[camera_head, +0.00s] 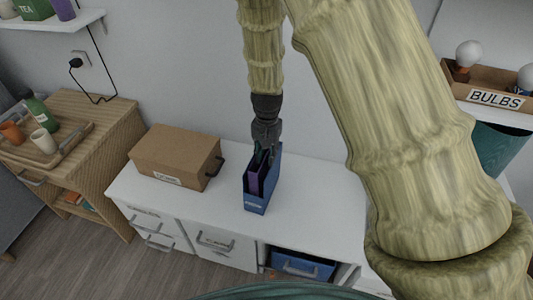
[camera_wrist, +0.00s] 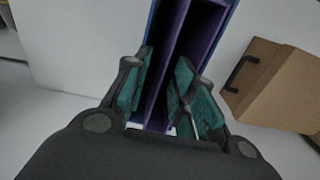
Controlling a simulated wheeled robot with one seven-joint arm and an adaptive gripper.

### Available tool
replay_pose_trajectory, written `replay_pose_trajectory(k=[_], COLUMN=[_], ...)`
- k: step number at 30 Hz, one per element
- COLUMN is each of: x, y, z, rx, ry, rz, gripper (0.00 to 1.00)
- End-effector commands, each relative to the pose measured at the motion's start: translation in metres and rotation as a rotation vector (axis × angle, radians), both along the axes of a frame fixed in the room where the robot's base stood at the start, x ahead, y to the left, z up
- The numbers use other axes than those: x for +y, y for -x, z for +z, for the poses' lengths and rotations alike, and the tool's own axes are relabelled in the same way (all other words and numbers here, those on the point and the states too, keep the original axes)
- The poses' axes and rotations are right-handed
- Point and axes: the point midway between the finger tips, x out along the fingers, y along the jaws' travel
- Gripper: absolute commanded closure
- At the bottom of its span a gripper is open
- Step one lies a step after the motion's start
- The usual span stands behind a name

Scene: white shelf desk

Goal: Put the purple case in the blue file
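The blue file (camera_head: 257,205) is an open-topped holder standing on the white desk, in the middle of the head view. The purple case (camera_head: 254,178) shows inside the blue file's opening. My gripper (camera_head: 265,146) points down over the file and covers part of both. In the wrist view, the purple case (camera_wrist: 164,80) runs up between my two teal-padded fingers, with a narrow gap at their tips. My fingers appear shut on it. A blue edge of the file shows beside the case. The case's lower part is hidden.
A brown cardboard box (camera_head: 175,155) stands on the desk left of the file; it also shows in the wrist view (camera_wrist: 275,85). The bare desk top (camera_head: 315,205) lies to the right. A wooden side table (camera_head: 95,115) with a tray is at left. A bulbs box (camera_head: 490,90) sits on the right shelf.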

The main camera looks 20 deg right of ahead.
Motion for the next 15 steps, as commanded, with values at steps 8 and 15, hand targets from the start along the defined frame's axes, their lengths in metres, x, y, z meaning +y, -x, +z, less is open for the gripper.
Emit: replay_pose_trajectory(k=[8,15], x=[0.000,0.000], y=[0.000,0.000], z=[0.001,0.028], rx=[0.000,-0.003], ry=[0.000,0.000], rz=[0.000,0.000], gripper=[0.73,0.73])
